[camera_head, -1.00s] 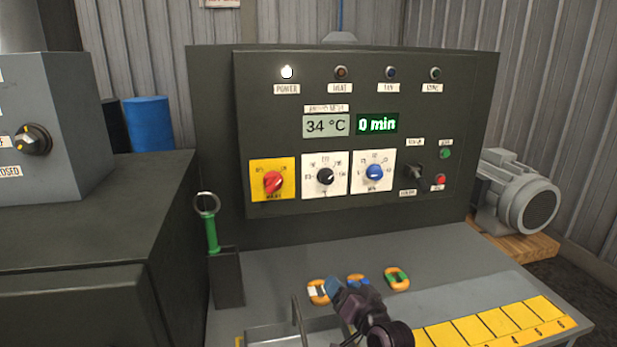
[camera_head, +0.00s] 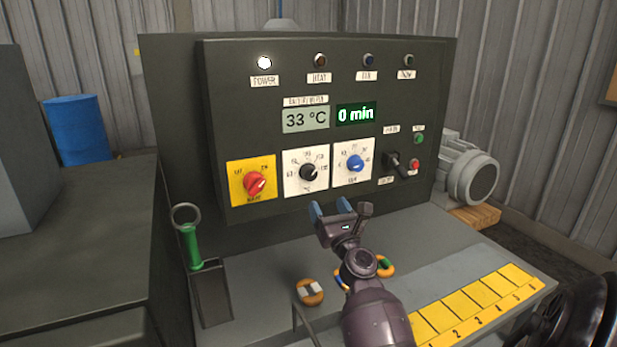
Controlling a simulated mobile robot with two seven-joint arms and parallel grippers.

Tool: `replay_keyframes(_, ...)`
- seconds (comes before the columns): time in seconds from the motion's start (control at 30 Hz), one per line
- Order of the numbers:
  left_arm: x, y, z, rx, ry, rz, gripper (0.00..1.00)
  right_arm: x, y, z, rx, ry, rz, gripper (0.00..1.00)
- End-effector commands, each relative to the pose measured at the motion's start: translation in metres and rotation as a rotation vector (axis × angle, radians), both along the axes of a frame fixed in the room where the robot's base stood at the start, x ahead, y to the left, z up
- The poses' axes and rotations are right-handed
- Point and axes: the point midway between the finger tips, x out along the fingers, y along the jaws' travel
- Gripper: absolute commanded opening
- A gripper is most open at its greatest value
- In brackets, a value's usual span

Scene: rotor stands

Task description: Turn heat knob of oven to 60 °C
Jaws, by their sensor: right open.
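The oven's control panel (camera_head: 225,110) faces me. The heat knob (camera_head: 308,172) is a small black knob on a white dial plate with a scale too small to read surely. Its pointer seems to lean to the upper right. The temperature display (camera_head: 306,119) above it reads 33 °C. My right gripper (camera_head: 330,209) is open and empty, with blue fingertips pointing up toward the panel. It is below the heat knob and the blue knob, apart from both as far as I can tell. My left gripper is not in view.
A red knob (camera_head: 255,183) on yellow sits to the left, a blue knob (camera_head: 355,163) to the right, and a black switch (camera_head: 397,163) further right. The power lamp (camera_head: 264,62) is lit. A green-handled tool (camera_head: 190,247) stands in a holder. Rings lie on the bench.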

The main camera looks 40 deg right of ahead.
Motion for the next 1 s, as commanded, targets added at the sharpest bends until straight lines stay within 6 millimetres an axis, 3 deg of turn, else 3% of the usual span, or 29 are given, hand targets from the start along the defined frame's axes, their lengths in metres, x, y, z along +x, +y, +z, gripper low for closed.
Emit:
replay_keyframes(0.27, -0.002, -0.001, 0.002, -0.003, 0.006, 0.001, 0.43, 0.016, -0.005, 0.009, 0.022, -0.010, 0.012, 0.69)
replay_keyframes(0.7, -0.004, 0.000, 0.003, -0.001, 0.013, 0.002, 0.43, 0.078, -0.028, 0.035, 0.021, -0.009, 0.011, 0.69)
replay_keyframes(1.0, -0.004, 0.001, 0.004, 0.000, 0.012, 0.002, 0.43, 0.094, -0.034, 0.041, 0.022, -0.008, 0.012, 0.69)
